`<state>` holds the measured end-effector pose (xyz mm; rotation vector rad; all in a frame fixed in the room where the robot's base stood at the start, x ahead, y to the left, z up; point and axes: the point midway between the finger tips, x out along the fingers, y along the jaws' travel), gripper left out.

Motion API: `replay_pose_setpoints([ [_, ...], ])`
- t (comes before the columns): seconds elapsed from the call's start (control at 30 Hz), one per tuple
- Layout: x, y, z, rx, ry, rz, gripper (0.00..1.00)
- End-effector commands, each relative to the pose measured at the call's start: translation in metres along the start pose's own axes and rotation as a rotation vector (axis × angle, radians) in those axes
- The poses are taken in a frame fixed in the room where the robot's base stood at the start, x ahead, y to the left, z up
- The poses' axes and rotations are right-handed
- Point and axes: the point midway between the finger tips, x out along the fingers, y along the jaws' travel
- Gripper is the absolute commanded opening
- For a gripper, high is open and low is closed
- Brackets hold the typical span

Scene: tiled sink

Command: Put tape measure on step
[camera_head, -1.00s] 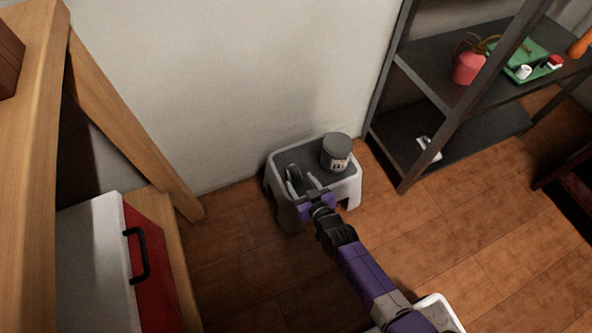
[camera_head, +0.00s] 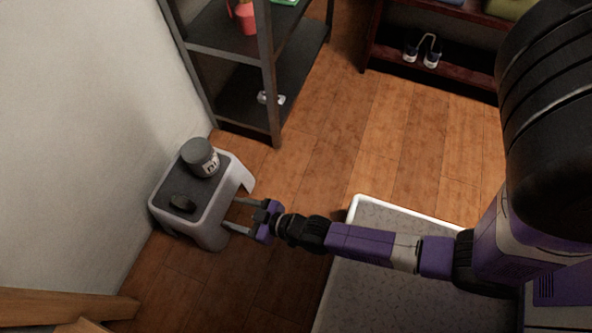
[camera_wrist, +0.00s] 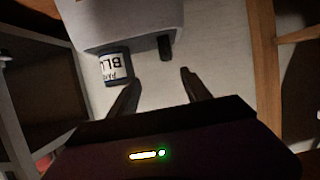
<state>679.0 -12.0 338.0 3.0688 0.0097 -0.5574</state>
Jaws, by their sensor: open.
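The step (camera_head: 207,230) is a low stool with a grey top and pale sides, standing by the wall in the head view. A small dark rounded object, which looks like the tape measure (camera_head: 182,203), rests on its top near the front left corner. My gripper (camera_head: 231,212) is open and empty, beside the step's right side and apart from the tape measure. In the wrist view, my open fingers (camera_wrist: 160,77) point towards the step (camera_wrist: 135,25), and the dark tape measure (camera_wrist: 165,48) shows beyond them.
A grey paint can (camera_head: 200,158) with a white label stands on the step behind the tape measure. A dark metal shelf (camera_head: 268,85) stands behind the step. The wooden floor (camera_head: 345,130) to the right is open.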

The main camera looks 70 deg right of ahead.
Motion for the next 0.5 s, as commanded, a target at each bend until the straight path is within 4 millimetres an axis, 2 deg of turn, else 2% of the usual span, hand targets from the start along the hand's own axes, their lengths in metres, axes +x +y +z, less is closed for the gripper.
replay_pose_setpoints([
  [0.03, -0.029, 0.002, -0.002, -0.004, 0.003, 0.001, 0.57],
  [0.27, -0.137, 0.001, -0.041, -0.005, 0.03, -0.001, 0.57],
  [0.4, -0.198, -0.002, -0.08, 0.0, 0.048, -0.002, 0.57],
  [0.5, -0.235, -0.004, -0.112, 0.007, 0.06, -0.001, 0.57],
])
